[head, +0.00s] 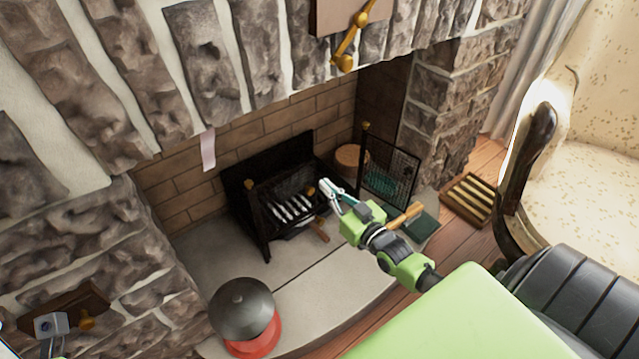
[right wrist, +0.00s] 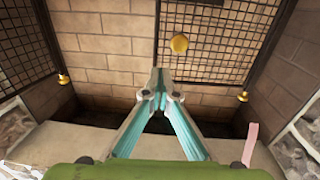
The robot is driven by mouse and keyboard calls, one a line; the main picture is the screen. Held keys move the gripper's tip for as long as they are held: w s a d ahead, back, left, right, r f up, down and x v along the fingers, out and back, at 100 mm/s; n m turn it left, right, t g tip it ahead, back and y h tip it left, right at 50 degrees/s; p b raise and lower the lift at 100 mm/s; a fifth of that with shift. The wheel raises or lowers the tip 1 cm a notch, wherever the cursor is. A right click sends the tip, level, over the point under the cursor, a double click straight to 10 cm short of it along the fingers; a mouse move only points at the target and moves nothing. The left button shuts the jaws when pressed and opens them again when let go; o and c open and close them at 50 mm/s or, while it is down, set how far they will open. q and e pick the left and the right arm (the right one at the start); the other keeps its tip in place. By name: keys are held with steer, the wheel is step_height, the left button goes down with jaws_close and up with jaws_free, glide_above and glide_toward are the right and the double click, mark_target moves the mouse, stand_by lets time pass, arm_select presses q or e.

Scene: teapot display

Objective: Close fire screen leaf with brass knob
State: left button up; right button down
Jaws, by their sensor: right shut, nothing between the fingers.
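In the head view the fire screen has dark mesh leaves in front of the brick fireplace. One mesh leaf (head: 392,172) stands at the right. In the right wrist view a mesh leaf (right wrist: 225,35) shows at the top, with a round brass knob (right wrist: 179,43) near its lower left. My right gripper (head: 326,186) is shut and empty over the hearth, left of the right leaf. In the right wrist view its fingertips (right wrist: 158,76) lie just below the knob in the picture; I see no contact.
A metal grate (head: 290,210) stands in the fireplace. A red pot with a dark lid (head: 243,310) sits at the front left of the hearth (head: 330,280). A slatted wooden rack (head: 468,198) and an armchair (head: 575,140) are at the right.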

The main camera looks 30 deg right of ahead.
mark_target(313, 173)
steer(key=w+b, duration=0.1)
steer(key=w, duration=0.3)
steer(key=shift+f, duration=0.15)
steer(key=shift+w, duration=0.15)
